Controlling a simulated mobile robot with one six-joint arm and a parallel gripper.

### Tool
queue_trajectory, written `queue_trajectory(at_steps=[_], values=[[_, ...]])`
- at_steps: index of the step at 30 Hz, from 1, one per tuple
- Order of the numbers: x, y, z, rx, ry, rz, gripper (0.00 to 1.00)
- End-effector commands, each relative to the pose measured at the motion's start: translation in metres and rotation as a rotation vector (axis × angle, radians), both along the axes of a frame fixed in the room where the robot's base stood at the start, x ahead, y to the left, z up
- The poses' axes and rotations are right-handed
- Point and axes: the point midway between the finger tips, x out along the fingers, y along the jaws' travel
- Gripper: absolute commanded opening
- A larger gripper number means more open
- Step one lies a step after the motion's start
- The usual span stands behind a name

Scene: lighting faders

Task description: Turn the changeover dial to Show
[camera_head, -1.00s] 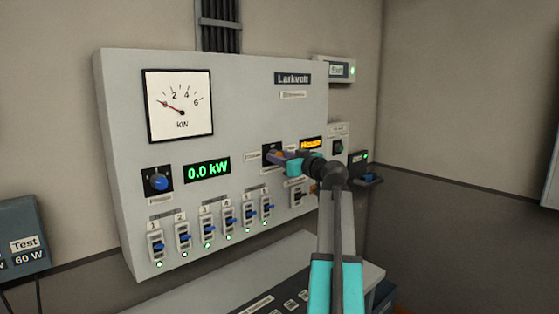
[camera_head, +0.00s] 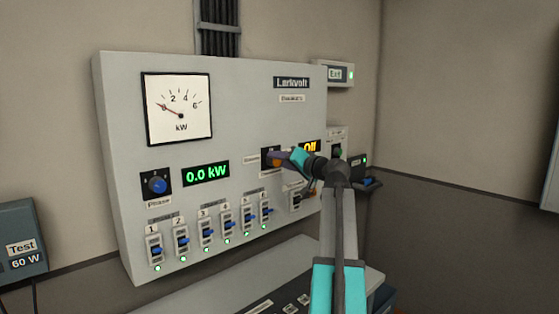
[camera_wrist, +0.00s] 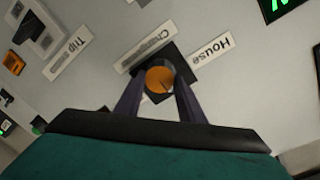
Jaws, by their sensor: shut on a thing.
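The changeover dial is an orange round knob (camera_wrist: 160,79) on a black square plate (camera_wrist: 180,62) in the wrist view. My gripper (camera_wrist: 160,92) has its two dark fingers on either side of the knob and is shut on it. The labels Changeover (camera_wrist: 146,51) and House (camera_wrist: 211,48) sit beside the plate; I cannot read a Show label. In the head view my gripper (camera_head: 284,158) is at the dial and hides much of it. The amber display (camera_head: 309,147) above right of the dial reads "Off", partly covered by my arm.
The grey Larkvolt panel (camera_head: 245,115) also bears a kW meter (camera_head: 179,108), a blue phase knob (camera_head: 157,185), a green 0.0 kW display (camera_head: 205,173) and a row of blue faders (camera_head: 206,233). A ledge (camera_head: 230,286) juts out below. A Test box (camera_head: 20,235) stands at the left.

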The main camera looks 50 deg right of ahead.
Motion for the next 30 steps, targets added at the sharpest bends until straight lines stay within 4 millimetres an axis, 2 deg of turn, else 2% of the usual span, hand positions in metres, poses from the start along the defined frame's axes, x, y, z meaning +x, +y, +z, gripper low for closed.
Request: queue_trajectory(at_steps=[30], values=[[-0.0005, -0.0042, -0.0019, 0.925, -0.066, -0.001, 0.13]])
